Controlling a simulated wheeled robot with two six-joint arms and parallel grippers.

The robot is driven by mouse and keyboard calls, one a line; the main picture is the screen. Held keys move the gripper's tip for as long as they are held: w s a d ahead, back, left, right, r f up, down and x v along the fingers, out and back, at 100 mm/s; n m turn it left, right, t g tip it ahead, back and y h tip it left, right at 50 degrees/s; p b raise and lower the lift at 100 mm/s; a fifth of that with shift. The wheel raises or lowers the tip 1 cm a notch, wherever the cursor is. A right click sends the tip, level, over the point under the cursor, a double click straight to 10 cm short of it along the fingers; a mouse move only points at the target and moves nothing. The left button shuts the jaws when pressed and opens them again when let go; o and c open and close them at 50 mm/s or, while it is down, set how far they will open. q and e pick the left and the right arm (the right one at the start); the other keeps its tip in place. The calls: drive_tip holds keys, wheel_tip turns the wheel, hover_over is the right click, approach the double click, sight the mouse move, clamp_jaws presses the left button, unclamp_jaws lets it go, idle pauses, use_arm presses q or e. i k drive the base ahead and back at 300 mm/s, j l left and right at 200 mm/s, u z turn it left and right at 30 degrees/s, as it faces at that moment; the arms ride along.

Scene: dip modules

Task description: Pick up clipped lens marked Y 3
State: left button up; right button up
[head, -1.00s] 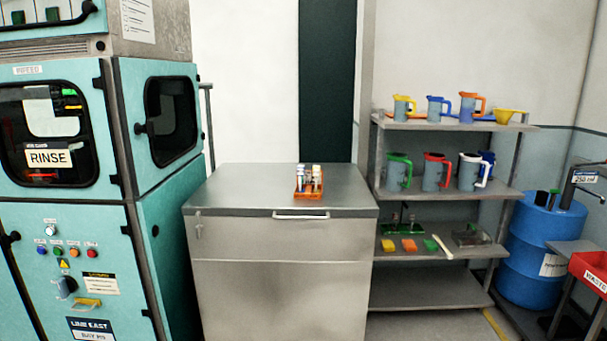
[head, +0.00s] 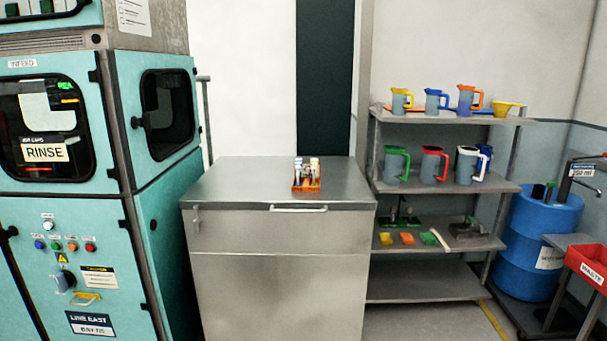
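I cannot make out a clipped lens or a Y 3 mark in the head view. A small orange tray (head: 306,186) stands on top of a steel cabinet (head: 235,185). It holds several small white, orange and dark items that are too small to identify. Neither of my grippers shows in the head view.
A teal machine (head: 160,215) marked RINSE stands at the left. A shelf rack (head: 450,186) with jugs, a yellow funnel (head: 504,108) and small coloured items stands at the right. A blue drum (head: 535,235) and a red waste bin (head: 590,265) are at far right.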

sight(298, 162)
drive_tip(key=i+l+u, duration=0.2)
drive_tip(key=i+l, duration=0.4)
drive_tip(key=i, duration=0.15)
